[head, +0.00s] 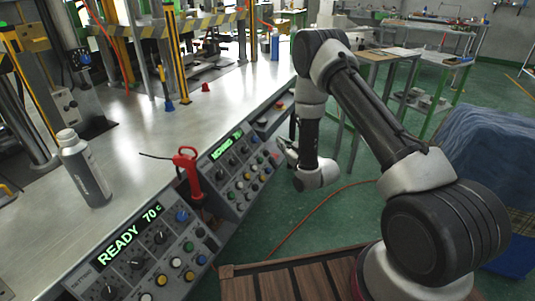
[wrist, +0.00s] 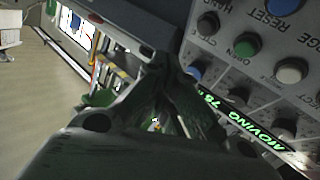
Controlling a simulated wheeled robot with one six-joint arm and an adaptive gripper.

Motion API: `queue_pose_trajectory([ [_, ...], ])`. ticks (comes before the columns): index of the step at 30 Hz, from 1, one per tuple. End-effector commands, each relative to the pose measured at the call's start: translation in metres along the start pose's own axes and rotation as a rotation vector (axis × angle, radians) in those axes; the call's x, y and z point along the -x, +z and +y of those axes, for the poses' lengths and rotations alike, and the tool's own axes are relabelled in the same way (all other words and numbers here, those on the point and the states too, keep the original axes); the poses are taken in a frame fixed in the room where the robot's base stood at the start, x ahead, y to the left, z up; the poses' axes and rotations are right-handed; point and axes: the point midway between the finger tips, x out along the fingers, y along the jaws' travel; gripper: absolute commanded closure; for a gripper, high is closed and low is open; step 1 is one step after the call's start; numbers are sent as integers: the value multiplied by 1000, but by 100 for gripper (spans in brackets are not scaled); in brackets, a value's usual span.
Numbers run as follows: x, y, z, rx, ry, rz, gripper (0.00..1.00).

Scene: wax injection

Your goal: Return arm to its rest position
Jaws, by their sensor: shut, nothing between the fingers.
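My gripper (head: 287,150) is beside the far control panel (head: 240,170), whose green display appears to read "MOVING". In the wrist view the fingers (wrist: 163,70) are together and empty, close to the panel's buttons and knobs (wrist: 245,45). The fingertips are partly dark and hard to make out. I cannot tell whether they touch the panel.
A near control panel (head: 140,255) reads "READY 70 C". A red-handled tool (head: 188,165) stands between the panels. A grey bottle (head: 83,170) stands on the metal bench (head: 130,150). A blue covered bin (head: 490,150) is at right. Green floor (head: 270,240) lies open below my arm.

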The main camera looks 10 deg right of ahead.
Motion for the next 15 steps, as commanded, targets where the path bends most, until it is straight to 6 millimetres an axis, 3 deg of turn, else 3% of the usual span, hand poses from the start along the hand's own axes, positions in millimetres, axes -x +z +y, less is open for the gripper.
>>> queue_pose_trajectory([
  [8,0,8,-2,-10,-7,-32,100],
  [11,4,39,-7,-27,-27,-164,100],
  [14,28,96,-17,-55,-57,-419,100],
  [15,46,121,-22,-71,-68,-544,100],
])
